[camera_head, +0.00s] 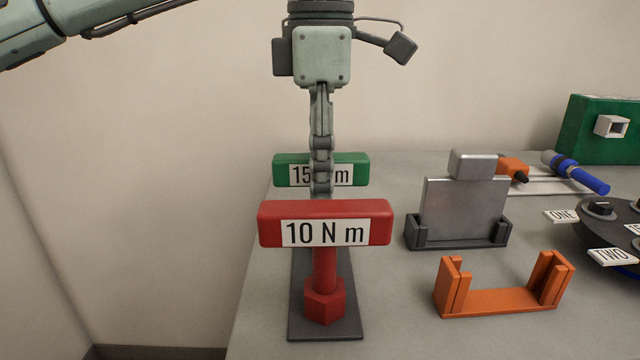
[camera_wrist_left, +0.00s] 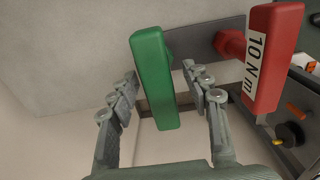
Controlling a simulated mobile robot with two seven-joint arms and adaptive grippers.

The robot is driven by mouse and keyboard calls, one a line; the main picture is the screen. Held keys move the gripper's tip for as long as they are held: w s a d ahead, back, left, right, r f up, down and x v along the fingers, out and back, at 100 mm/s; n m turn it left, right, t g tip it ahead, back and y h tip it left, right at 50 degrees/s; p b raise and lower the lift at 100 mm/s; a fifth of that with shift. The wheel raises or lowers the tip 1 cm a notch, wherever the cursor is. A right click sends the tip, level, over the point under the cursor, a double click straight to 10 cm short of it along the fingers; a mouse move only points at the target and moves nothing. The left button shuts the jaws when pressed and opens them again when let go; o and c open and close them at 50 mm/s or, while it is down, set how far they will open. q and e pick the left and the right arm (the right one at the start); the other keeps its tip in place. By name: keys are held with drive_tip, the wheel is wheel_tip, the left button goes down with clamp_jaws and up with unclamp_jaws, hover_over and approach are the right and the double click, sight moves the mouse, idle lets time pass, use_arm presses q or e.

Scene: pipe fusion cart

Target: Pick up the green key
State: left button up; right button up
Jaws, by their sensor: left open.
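The green key (camera_head: 283,172) is a T-shaped tool with a label that begins with 15, partly hidden behind my left gripper and the red key. In the left wrist view the green key's bar (camera_wrist_left: 155,85) lies between the two spread fingers. My left gripper (camera_head: 321,180) points down at the green key's handle and is open, with a gap on each side in the wrist view. The red key (camera_head: 325,235), labelled 10 N m, stands upright in front of it and also shows in the left wrist view (camera_wrist_left: 268,60). My right gripper is not in view.
Both keys stand on a dark base plate (camera_head: 325,328) near the table's left edge. To the right are a grey plate in a holder (camera_head: 465,210), an orange bracket (camera_head: 500,301), a dark round dial with labels (camera_head: 610,235), blue and orange tools and a green box (camera_head: 595,130).

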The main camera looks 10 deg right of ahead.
use_arm(q)
wheel_tip(320, 180, down, 4)
drive_tip(key=shift+r, duration=0.2)
clamp_jaws()
drive_tip(key=shift+r, duration=0.1)
